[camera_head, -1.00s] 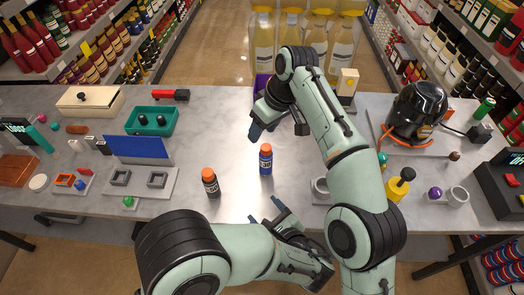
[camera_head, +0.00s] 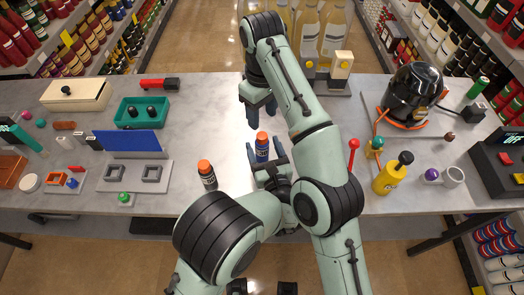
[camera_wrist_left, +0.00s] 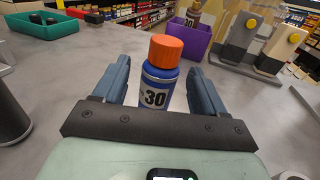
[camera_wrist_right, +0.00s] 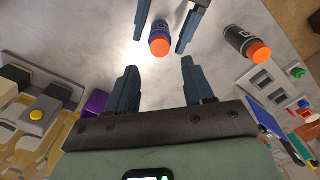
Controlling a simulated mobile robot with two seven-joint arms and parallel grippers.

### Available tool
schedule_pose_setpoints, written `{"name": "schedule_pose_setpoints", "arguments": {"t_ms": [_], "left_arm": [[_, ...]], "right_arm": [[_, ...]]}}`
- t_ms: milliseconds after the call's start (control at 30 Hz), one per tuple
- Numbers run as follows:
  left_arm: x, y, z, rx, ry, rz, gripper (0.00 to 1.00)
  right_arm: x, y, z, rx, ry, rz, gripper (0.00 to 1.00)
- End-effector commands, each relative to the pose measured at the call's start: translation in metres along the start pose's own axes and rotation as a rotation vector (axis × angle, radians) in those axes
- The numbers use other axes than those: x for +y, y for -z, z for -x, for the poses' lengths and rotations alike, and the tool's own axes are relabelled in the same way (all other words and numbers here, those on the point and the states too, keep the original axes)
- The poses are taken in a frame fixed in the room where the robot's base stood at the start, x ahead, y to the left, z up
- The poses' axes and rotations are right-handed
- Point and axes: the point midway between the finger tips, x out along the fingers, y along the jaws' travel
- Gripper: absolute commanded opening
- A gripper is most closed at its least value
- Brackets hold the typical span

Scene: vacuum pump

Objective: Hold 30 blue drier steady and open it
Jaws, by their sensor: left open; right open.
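The blue drier (camera_head: 262,153), a blue bottle with an orange cap, stands upright on the table. Its label reads 30 in the left wrist view (camera_wrist_left: 155,95). My left gripper (camera_head: 264,152) is open at table height, one finger on each side of the bottle, with gaps visible in the left wrist view. My right gripper (camera_head: 259,108) is open and empty, beyond and above the bottle. In the right wrist view, the bottle (camera_wrist_right: 159,40) lies ahead of my right fingers (camera_wrist_right: 158,78), between my left fingers.
A dark bottle with an orange cap (camera_head: 208,180) stands to the left. A purple container (camera_wrist_left: 191,40) with another bottle stands beyond. A grey fixture plate (camera_head: 150,178), a yellow bottle (camera_head: 388,178) and a black pump (camera_head: 412,90) are on the table.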

Motion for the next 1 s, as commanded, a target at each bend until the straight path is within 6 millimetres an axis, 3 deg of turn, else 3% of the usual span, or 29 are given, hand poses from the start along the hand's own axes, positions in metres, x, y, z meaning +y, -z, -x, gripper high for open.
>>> {"name": "schedule_pose_setpoints", "arguments": {"t_ms": [233, 600, 633, 667, 833, 867, 900, 1000], "left_arm": [[0.000, 0.000, -0.030, 0.000, -0.001, 0.000, 0.71], [0.000, 0.000, -0.036, 0.001, 0.001, -0.001, 0.71], [0.000, 0.000, -0.036, 0.001, 0.001, -0.001, 0.68], [0.000, 0.000, -0.036, 0.001, 0.001, -0.001, 0.58], [0.000, 0.000, -0.036, 0.001, 0.001, 0.000, 0.03], [0.000, 0.000, -0.036, 0.001, 0.000, 0.000, 0.00], [0.000, 0.000, -0.036, 0.001, 0.000, 0.000, 0.00], [0.000, 0.000, -0.035, 0.001, 0.000, 0.000, 0.00]], "right_arm": [[0.000, 0.000, 0.000, 0.000, 0.000, 0.000, 0.52], [0.000, 0.000, 0.000, 0.001, 0.000, 0.000, 0.52], [0.000, 0.000, 0.000, 0.001, 0.000, 0.000, 0.52], [0.000, 0.000, 0.000, 0.001, 0.000, 0.000, 0.52], [0.000, 0.000, 0.000, 0.001, 0.000, 0.000, 0.52], [0.000, 0.000, 0.000, 0.001, 0.000, 0.000, 0.52], [0.000, 0.000, 0.000, 0.001, 0.000, 0.000, 0.42], [0.000, 0.000, 0.000, 0.001, 0.000, -0.019, 0.41]]}}
